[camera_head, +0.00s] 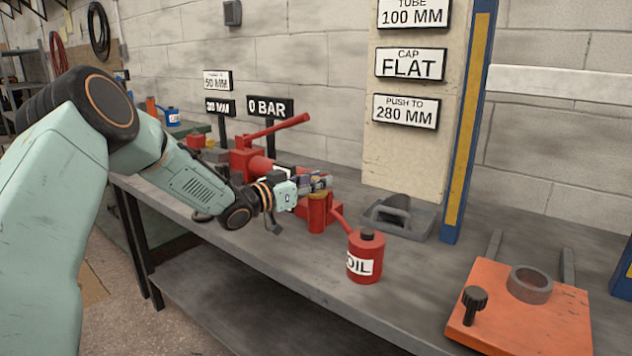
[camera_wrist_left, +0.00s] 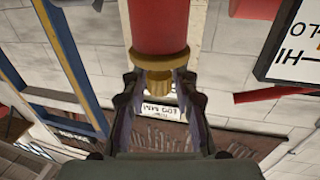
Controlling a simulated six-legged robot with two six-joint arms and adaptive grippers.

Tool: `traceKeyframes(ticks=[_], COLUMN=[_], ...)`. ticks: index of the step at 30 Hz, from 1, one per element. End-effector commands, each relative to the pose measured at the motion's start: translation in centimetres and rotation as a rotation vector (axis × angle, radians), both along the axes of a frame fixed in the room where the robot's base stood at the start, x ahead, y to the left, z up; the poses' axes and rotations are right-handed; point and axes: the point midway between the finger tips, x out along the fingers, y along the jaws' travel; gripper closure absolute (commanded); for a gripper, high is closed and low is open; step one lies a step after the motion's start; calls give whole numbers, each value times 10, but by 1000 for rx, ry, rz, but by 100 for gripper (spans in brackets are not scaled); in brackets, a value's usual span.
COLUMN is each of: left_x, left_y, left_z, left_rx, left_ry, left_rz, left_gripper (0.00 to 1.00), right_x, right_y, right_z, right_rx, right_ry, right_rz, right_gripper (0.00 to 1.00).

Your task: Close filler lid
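A small red upright cylinder (camera_head: 318,214) with a yellowish top stands beside the red pump (camera_head: 250,162) on the bench. My left gripper (camera_head: 322,183) is at the top of this cylinder, reaching in from the left. In the left wrist view, a red cylinder (camera_wrist_left: 158,25) ends in a brass collar and a brass knob (camera_wrist_left: 157,82). The two fingers of my left gripper (camera_wrist_left: 157,88) stand apart on either side of the knob, with gaps visible. I cannot make out a separate filler lid or its position. My right gripper is out of view.
A red oil can (camera_head: 366,258) stands to the right on the grey bench (camera_head: 300,262). A dark metal base (camera_head: 400,218) lies behind it, beside a blue post (camera_head: 468,120). An orange plate (camera_head: 520,315) with a ring and knob is at the right. Signs include "0 BAR" (camera_head: 270,107).

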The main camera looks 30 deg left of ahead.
Motion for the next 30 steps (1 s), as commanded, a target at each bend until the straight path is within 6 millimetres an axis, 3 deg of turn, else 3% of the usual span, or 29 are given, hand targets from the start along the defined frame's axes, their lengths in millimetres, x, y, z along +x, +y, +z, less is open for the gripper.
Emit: traceKeyframes(ticks=[9, 28, 29, 30], left_x=[0, -1, -1, -1], left_y=[0, 0, 0, 0], left_z=[0, -1, -1, -1], left_rx=[0, -4, -4, -4], left_ry=[-1, -43, -43, -43], left_rz=[0, -1, -1, -1], left_gripper=[100, 100, 79, 76], right_x=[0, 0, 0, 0], right_y=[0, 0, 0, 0], right_z=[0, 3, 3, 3], right_rx=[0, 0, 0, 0], right_ry=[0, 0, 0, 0], right_rz=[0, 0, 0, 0], right_gripper=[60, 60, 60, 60])
